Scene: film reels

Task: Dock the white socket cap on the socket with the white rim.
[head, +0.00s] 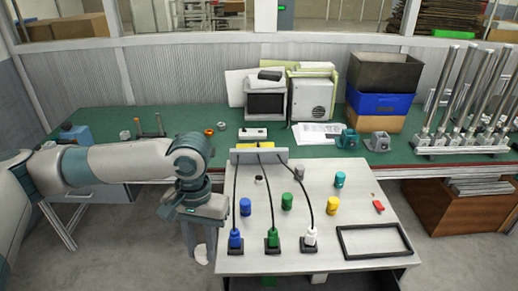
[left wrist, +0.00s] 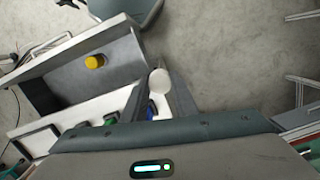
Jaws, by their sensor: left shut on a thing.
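My left gripper (head: 199,246) points down just off the left edge of the grey-white work table. It is shut on a white rounded thing, probably the white socket cap (head: 201,256), at its fingertips. The cap shows as a pale disc in the left wrist view (left wrist: 160,82), between the fingers (left wrist: 162,92). A small dark round thing with a pale rim (head: 259,179), probably the socket with the white rim, is on the table behind the blue cap (head: 245,206). It looks uncovered, but is too small to be sure. My right gripper is not in view.
Green (head: 287,201), yellow (head: 333,205) and teal (head: 339,180) caps stand on the table (head: 375,208). Three cables run forward to blue (head: 235,238), green (head: 272,238) and white (head: 310,236) plugs. A black frame (head: 374,241) lies front right. A yellow thing (left wrist: 94,62) sits below.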

